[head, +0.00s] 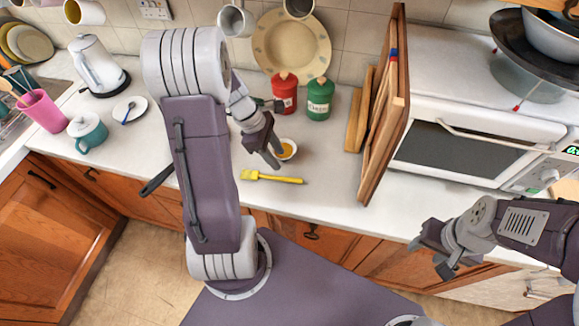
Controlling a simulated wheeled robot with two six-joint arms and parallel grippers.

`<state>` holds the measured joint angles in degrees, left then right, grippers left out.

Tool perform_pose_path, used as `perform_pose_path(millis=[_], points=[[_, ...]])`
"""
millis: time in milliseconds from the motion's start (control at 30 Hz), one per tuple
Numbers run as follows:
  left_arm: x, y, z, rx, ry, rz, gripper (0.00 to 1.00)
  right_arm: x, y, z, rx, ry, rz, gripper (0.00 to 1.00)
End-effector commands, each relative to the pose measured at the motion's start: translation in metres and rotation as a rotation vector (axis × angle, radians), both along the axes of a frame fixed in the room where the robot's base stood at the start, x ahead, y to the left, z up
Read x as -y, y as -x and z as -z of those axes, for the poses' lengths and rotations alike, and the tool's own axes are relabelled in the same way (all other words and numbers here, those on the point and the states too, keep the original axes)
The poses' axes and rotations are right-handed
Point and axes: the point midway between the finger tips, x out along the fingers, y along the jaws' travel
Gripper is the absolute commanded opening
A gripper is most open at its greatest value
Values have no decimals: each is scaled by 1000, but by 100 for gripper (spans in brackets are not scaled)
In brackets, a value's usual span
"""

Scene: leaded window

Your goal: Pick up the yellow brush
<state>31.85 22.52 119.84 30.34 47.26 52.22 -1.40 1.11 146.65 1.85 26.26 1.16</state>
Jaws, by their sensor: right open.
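The yellow brush (285,180) lies flat on the white counter, near its front edge, with its bristle end to the left and its handle pointing right. My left gripper (274,158) is over the counter just behind the brush, apart from it in the picture. Its fingers point down beside a small bowl, and their gap is too small to judge. My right gripper (430,258) is open and empty in front of the counter at the right, well away from the brush.
A small bowl with orange contents (288,149) sits behind the brush. Red (284,95) and green (320,100) canisters stand further back. Wooden boards (383,115) lean right of them, beside a white microwave (470,140).

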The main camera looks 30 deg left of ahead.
Motion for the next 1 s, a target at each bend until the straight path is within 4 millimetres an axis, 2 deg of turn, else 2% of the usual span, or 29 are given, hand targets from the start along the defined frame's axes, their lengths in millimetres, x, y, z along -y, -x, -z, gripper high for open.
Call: perform_pose_path(millis=[100,267,500,667,900,1000], points=[[-11,6,-2,-12,7,-41,40,0,0,-5,-1,0,0,46],[-14,7,0,-11,7,-51,40,0,0,-5,-1,0,0,46],[-1,4,32,-13,6,-48,40,0,0,-2,-1,0,0,46],[1,3,37,-11,6,-48,40,0,0,-2,-1,0,0,46],[16,2,76,-13,6,-47,40,0,0,4,-1,0,0,46],[19,0,83,-12,5,-47,40,0,0,4,-1,0,0,46]])
